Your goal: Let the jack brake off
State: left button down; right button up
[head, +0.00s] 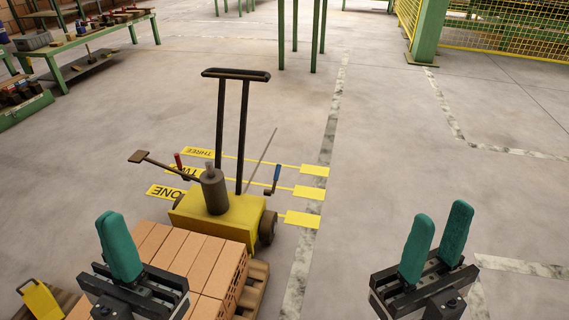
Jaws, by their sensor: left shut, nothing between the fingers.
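A yellow pallet jack (233,214) stands on the floor near the middle of the view, with a dark upright T-shaped handle (237,75). A grey cylinder (214,190) rises from its body. A red-gripped lever (179,162) stands on its left side, and a blue-gripped crank (276,176) on its right. A dark pedal-like plate on a rod (139,156) sticks out left. Which part is the brake I cannot tell. My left gripper (115,235) is shut and empty, in front of the jack over the bricks. My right gripper (437,235) is open and empty, right of the jack.
Orange bricks (192,254) on a wooden pallet (257,280) lie in front of the jack. Yellow floor plates (308,193) marked ONE, TWO and THREE lie beside and behind it. A green workbench (88,36) is back left, a green post (428,30) back right. Floor right of the jack is clear.

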aim_at(276, 178)
jog(key=l, duration=0.3)
jog(key=i+l+u, duration=0.1)
jog(key=l, duration=0.25)
jog(key=i+l+u, duration=0.1)
jog(key=l, duration=0.25)
jog(key=i+l+u, duration=0.1)
jog(key=l, duration=0.3)
jog(key=i+l, duration=0.15)
jog(key=l, duration=0.2)
jog(key=i+l+u, duration=0.15)
jog(key=i+l, duration=0.3)
jog(key=i+l+u, duration=0.15)
jog(key=i+l, duration=0.3)
jog(key=i+l+u, duration=0.15)
jog(key=i+l, duration=0.25)
jog(key=l, duration=0.2)
